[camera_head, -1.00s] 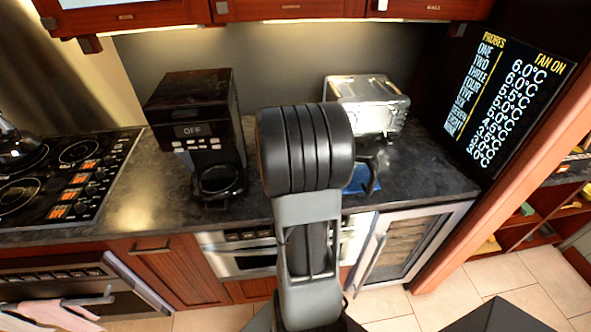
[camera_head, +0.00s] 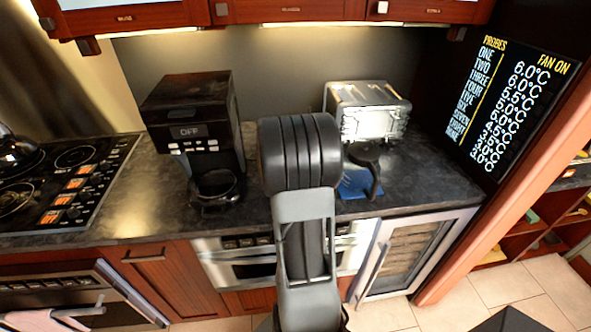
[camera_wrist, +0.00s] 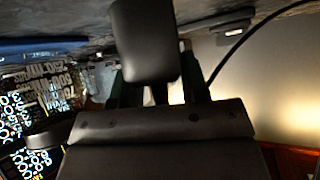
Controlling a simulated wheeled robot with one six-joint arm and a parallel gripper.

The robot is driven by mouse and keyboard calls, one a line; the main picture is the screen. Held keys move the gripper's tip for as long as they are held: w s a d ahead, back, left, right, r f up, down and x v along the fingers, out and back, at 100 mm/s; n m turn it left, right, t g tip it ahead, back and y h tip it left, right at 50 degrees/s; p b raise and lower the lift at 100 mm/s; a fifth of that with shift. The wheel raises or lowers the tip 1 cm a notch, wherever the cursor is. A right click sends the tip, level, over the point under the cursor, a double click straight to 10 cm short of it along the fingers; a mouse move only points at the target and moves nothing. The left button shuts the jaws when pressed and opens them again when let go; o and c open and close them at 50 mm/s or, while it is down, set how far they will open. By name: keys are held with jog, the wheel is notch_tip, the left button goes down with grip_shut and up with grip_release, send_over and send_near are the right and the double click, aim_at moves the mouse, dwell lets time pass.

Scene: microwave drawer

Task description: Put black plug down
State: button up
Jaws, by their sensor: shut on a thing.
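A black plug (camera_wrist: 145,40) shows large in the wrist view, at the top centre. My gripper (camera_wrist: 157,92) is shut on it, with a finger on each side. The plug is close to the grey countertop (camera_wrist: 285,12); I cannot tell whether it touches it. A thin black cable (camera_wrist: 240,42) curves along the right of the wrist view; where its ends join is unclear. In the head view my arm hides most of the gripper, and the plug is not clearly told apart there.
A blue flat thing (camera_head: 356,187) lies on the counter (camera_head: 428,172) before a metal toaster (camera_head: 368,110). A black coffee maker (camera_head: 195,130) stands left, beside the stove (camera_head: 70,185). A temperature screen (camera_head: 512,100) is at the right. The counter's right part is clear.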

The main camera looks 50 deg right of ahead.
jog(key=shift+f, duration=0.15)
jog(key=o, duration=1.1)
